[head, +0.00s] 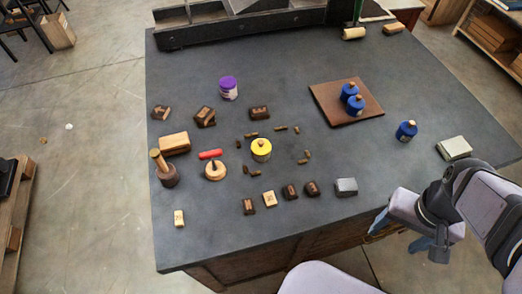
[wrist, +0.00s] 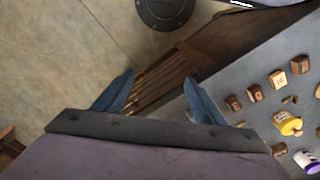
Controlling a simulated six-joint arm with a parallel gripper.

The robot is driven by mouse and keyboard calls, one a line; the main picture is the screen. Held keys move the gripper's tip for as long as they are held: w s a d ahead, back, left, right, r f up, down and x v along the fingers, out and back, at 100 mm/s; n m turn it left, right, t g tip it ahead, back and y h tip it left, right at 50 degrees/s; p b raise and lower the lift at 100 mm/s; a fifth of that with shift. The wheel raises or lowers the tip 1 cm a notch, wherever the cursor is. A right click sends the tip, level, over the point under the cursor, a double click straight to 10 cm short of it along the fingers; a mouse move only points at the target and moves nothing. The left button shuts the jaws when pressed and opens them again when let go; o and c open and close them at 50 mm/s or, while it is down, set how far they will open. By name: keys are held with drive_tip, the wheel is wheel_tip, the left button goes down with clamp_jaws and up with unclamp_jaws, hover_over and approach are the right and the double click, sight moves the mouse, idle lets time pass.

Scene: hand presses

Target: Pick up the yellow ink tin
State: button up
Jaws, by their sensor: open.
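The yellow ink tin (head: 261,150) stands upright near the middle of the dark table, inside a loose ring of small brown pieces. It also shows at the right of the wrist view (wrist: 287,123). My gripper (head: 400,232) is off the table's front right edge, well to the right of the tin and apart from it. In the wrist view my gripper (wrist: 158,92) has its two blue fingers spread wide with nothing between them.
Letter blocks (head: 269,198) and a grey block (head: 346,187) lie in front of the tin. A red piece (head: 211,154), a round wooden stamp (head: 215,171) and a mallet (head: 165,170) are left. A purple tin (head: 228,88) stands behind. Blue tins (head: 406,131) stand right, two on a brown board (head: 325,104).

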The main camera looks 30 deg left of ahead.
drive_tip(key=r, duration=0.2)
drive_tip(key=n+t+y+b, duration=0.4)
drive_tip(key=n+t+y, duration=0.15)
drive_tip(key=t, duration=0.65)
hover_over(260, 154)
drive_tip(key=s+d, duration=0.1)
drive_tip(key=s, duration=0.3)
drive_tip(key=f, duration=0.1)
drive_tip(key=shift+m, duration=0.25)
drive_tip(key=f, duration=0.8)
drive_tip(key=shift+w+d, duration=0.2)
drive_tip(key=shift+w, duration=0.1)
drive_tip(key=shift+p+x, duration=0.5)
drive_tip(key=shift+x, duration=0.55)
drive_tip(key=shift+w+a+p, duration=0.15)
drive_tip(key=shift+w+p, duration=0.2)
drive_tip(key=shift+w, duration=0.25)
drive_tip(key=shift+p+x, duration=0.65)
drive_tip(key=shift+x, duration=1.35)
